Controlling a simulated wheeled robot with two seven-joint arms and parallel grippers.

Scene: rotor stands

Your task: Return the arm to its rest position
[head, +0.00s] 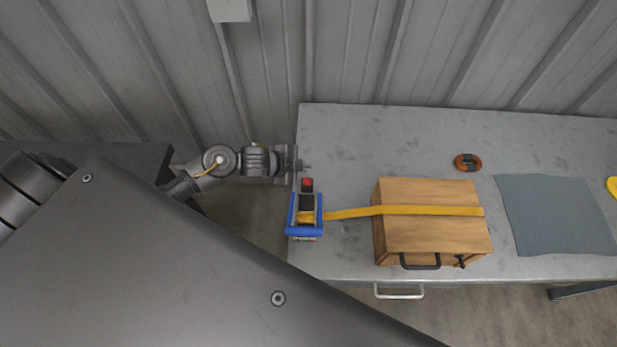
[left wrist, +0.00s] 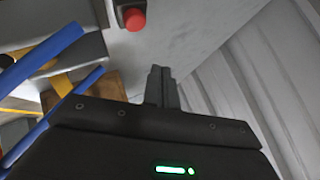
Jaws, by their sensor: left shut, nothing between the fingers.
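My left gripper (head: 304,165) is at the left edge of the grey table (head: 390,140), with its fingers together and nothing between them. In the left wrist view its closed fingers (left wrist: 161,73) point toward the table top. A blue-framed device (head: 304,231) with a red knob (head: 307,184) sits at the table's left edge, just in front of the gripper. The red knob also shows in the left wrist view (left wrist: 135,20), apart from the fingers. My right gripper is not in view.
A wooden case (head: 420,235) with a dark handle stands on the table, a yellow strap (head: 400,210) running over it to the blue device. A grey mat (head: 555,213) and an orange-black coil (head: 467,162) lie to the right. A corrugated wall (head: 350,50) is behind.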

